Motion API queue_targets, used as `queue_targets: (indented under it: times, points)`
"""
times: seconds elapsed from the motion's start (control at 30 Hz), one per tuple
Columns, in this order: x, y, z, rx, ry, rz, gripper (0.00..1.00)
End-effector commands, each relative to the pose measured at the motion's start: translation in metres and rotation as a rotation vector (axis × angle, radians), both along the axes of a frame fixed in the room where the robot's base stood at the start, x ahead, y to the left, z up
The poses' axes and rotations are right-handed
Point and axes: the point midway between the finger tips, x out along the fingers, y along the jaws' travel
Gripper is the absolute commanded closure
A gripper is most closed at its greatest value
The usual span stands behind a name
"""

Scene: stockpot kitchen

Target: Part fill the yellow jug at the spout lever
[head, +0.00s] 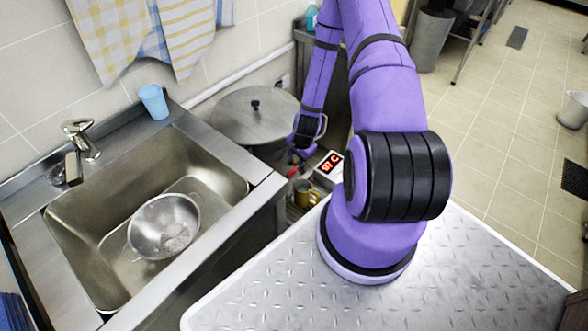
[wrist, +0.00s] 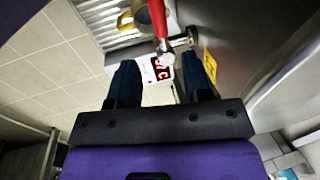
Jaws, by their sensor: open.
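The yellow jug (head: 306,195) stands low beside the stockpot, below the spout, in the head view. A yellow curved part, probably the jug (wrist: 125,20), shows at the top of the wrist view. The red spout lever (head: 293,172) is just below my gripper (head: 297,157) in the head view. In the wrist view, the red lever (wrist: 158,18) and metal spout (wrist: 165,47) lie ahead of my gripper (wrist: 160,64), between the lines of its fingers. My gripper is open with nothing between the fingers. The jug's inside and fill level cannot be made out.
A lidded stockpot (head: 250,120) stands left of my gripper. A box with a red display (head: 328,165) is close on the right. The sink (head: 75,225) holds a colander (head: 163,228). A blue cup (head: 153,101) stands on the sink's back ledge.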

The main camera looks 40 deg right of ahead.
Motion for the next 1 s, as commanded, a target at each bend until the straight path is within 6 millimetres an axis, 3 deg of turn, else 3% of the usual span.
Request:
queue_targets:
  times: [0.3,0.5,0.97,1.0]
  points:
    - [0.010,0.002,-0.052,0.000,0.001,0.002,0.55]
    - [0.015,0.002,-0.075,-0.001,0.001,0.002,0.55]
    - [0.017,0.002,-0.085,0.000,0.000,0.002,0.55]
    - [0.017,0.002,-0.085,0.000,0.000,0.002,0.62]
